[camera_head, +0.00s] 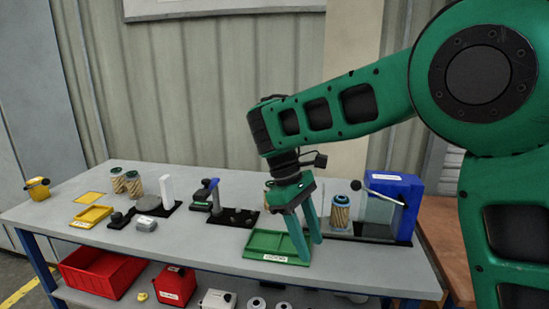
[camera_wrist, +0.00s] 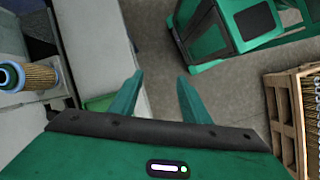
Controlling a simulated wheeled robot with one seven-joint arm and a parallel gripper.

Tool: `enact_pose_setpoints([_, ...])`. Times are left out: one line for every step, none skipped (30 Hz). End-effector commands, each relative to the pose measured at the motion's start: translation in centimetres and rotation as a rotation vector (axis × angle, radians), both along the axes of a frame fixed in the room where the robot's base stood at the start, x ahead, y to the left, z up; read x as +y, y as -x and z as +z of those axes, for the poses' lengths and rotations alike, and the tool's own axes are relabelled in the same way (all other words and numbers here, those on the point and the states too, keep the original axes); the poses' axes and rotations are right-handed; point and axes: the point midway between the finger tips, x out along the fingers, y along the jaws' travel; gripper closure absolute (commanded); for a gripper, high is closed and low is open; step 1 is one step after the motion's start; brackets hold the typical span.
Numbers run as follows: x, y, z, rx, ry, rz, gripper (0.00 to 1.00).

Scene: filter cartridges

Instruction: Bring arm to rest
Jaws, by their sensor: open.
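My gripper (camera_head: 308,238) is open and empty, with its two green fingers pointing down over the front part of the workbench, just at the right side of the green tray (camera_head: 277,246) in the head view. In the wrist view my gripper (camera_wrist: 160,88) shows its two fingers apart, with the bench edge and floor behind them and nothing between them. The gap between the fingertips and the tray cannot be told. My green arm reaches in from the right in the head view.
The grey workbench (camera_head: 205,254) carries a filter cartridge (camera_head: 340,213), a blue device (camera_head: 398,196), two more cartridges at the left and a yellow tray (camera_head: 92,216). A red bin (camera_head: 100,272) sits on the shelf below. A wooden pallet (camera_wrist: 285,115) stands on the floor.

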Motion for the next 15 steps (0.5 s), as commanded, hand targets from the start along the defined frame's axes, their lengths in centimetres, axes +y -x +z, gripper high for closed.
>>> enact_pose_setpoints([-1.4, -0.2, 0.3, -0.01, -0.005, -0.034, 0.57])
enact_pose_setpoints([-2.0, -0.2, 0.4, -0.014, -0.005, -0.049, 0.57])
enact_pose_setpoints([-2.9, -0.3, 0.4, -0.019, -0.006, -0.072, 0.57])
enact_pose_setpoints([-3.5, -0.3, 0.5, -0.022, -0.008, -0.087, 0.57])
enact_pose_setpoints([-4.2, -0.2, 0.6, -0.027, -0.009, -0.103, 0.57])
enact_pose_setpoints([-5.0, -0.1, 0.7, -0.031, -0.01, -0.124, 0.57])
enact_pose_setpoints([-5.7, 0.0, 0.8, -0.036, -0.012, -0.142, 0.57])
enact_pose_setpoints([-6.3, 0.0, 0.9, -0.041, -0.013, -0.158, 0.57])
enact_pose_setpoints([-7.3, 0.2, 1.0, -0.048, -0.015, -0.183, 0.57])
enact_pose_setpoints([-8.0, 0.3, 1.1, -0.054, -0.017, -0.203, 0.57])
enact_pose_setpoints([-8.7, 0.4, 1.1, -0.058, -0.017, -0.222, 0.57])
enact_pose_setpoints([-9.8, 0.6, 1.2, -0.066, -0.018, -0.251, 0.57])
enact_pose_setpoints([-10.5, 0.8, 1.3, -0.071, -0.021, -0.271, 0.57])
enact_pose_setpoints([-11.4, 1.0, 1.3, -0.077, -0.022, -0.296, 0.57])
enact_pose_setpoints([-12.6, 1.3, 1.4, -0.087, -0.025, -0.331, 0.57])
